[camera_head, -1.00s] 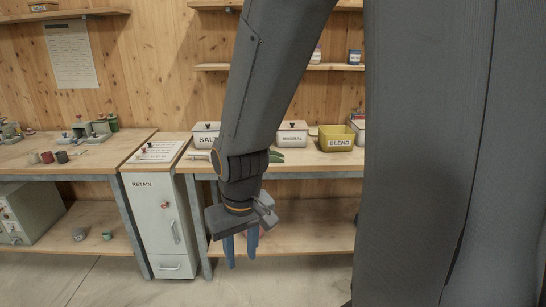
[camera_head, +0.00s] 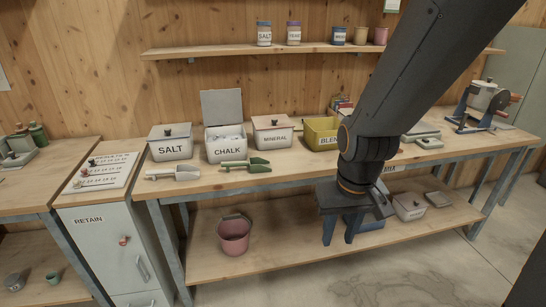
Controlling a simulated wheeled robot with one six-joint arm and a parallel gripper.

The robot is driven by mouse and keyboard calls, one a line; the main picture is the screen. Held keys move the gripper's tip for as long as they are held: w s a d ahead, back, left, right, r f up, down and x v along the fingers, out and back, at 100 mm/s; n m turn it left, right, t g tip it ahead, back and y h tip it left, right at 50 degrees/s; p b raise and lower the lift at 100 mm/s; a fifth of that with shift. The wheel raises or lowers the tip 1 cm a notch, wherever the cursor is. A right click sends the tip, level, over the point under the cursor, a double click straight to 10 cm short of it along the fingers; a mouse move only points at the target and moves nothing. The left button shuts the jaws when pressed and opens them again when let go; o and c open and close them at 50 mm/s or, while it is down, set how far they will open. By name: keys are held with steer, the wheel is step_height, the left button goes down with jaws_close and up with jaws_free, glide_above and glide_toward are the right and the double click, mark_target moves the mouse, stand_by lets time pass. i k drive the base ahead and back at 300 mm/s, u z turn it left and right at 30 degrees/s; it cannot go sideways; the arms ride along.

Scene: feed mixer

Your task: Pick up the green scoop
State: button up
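The green scoop (camera_head: 247,166) lies on the wooden bench top in front of the chalk box (camera_head: 226,145). My gripper (camera_head: 342,236) hangs in front of the bench, to the right of the scoop and lower in the picture. Its two blue fingers point down and stand apart with a gap between them, and nothing shows in the gap. A grey-white scoop (camera_head: 174,173) lies to the left of the green one, in front of the salt box (camera_head: 175,144).
The chalk box's lid stands up. A pink bucket (camera_head: 234,236) sits on the lower shelf. The retain cabinet (camera_head: 118,249) stands at left.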

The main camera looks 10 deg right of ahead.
mark_target(246, 165)
steer(key=u, duration=0.1)
steer(key=i, duration=1.2)
steer(key=u, duration=0.7)
